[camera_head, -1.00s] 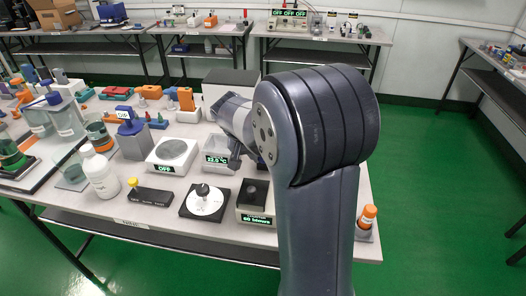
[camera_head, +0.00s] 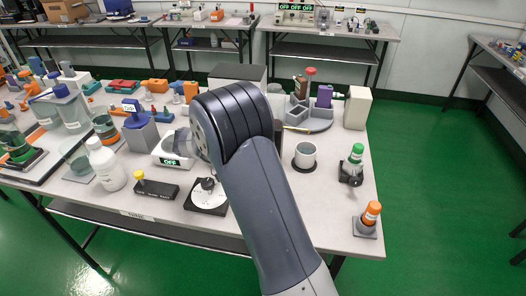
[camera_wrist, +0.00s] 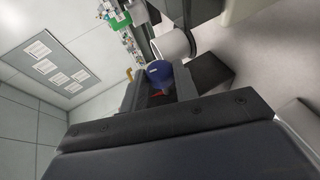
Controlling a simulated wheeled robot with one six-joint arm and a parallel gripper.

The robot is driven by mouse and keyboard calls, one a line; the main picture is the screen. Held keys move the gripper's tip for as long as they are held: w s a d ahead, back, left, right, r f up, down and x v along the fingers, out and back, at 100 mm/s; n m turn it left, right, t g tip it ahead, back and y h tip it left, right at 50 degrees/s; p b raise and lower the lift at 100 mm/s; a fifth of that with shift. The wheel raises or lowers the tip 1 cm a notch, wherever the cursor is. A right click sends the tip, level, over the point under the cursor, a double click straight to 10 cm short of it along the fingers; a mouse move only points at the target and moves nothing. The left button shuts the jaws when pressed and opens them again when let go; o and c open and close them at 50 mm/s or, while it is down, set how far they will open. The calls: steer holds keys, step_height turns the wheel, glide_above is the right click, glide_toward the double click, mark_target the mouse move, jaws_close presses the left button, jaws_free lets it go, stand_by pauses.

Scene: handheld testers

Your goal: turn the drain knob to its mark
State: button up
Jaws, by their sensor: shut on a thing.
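A blue rounded knob (camera_wrist: 159,71), which I take to be the drain knob, shows in the wrist view with a small red piece beside it. The dark jaws of my gripper (camera_wrist: 160,92) are shut on it. Whether it lines up with a mark I cannot tell. In the head view my own arm hides the gripper and whatever it holds. A black knob (camera_head: 208,183) on a white dial stands at the front of the bench, just below my arm's end; it is upright and apart from the blue one.
A white cylinder (camera_wrist: 172,45) is close beyond the jaws. The bench's right front has some bare room.

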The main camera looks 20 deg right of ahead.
steer(key=shift+a+f+n+g+h, duration=0.1)
steer(key=shift+f+n+g+h, duration=0.25)
steer(key=shift+h, duration=0.55)
steer(key=o, duration=1)
steer(key=shift+r, duration=0.1)
steer(key=shift+c, duration=0.2)
steer(key=shift+a, duration=0.1)
steer(key=v, duration=1)
steer(key=shift+a, duration=0.3)
steer(key=shift+w, duration=0.1)
